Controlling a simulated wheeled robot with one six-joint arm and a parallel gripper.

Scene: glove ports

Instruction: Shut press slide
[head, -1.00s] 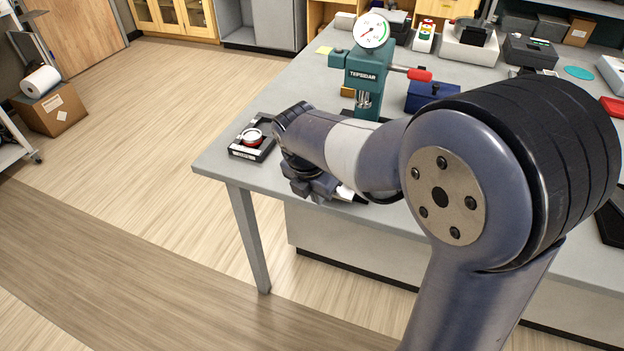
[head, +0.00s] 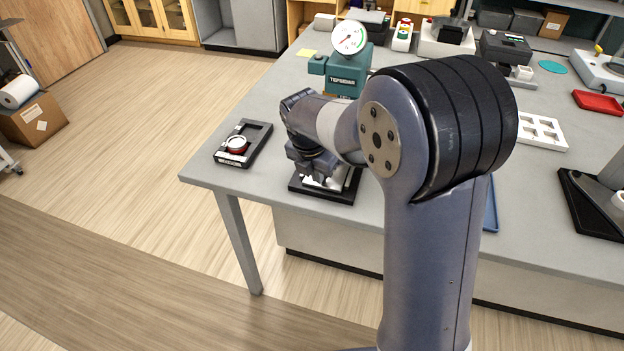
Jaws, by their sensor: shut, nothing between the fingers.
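The teal press (head: 346,76) with its round dial gauge (head: 349,38) stands toward the back of the grey bench; my arm hides its lower part. A black slide-like frame (head: 258,135) lies at the bench's left end, with a red-and-white round piece (head: 236,146) at its front. It seems drawn out to the left of the press; any link between them is hidden. My gripper (head: 324,181) is shut and empty, low at the bench's front edge, right of the frame and apart from it. The wrist hides part of the gripper.
A black base plate (head: 345,194) lies under my gripper; I cannot tell whether they touch. To the right are a white tray (head: 545,134), a red tray (head: 598,104) and a black stand (head: 590,205).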

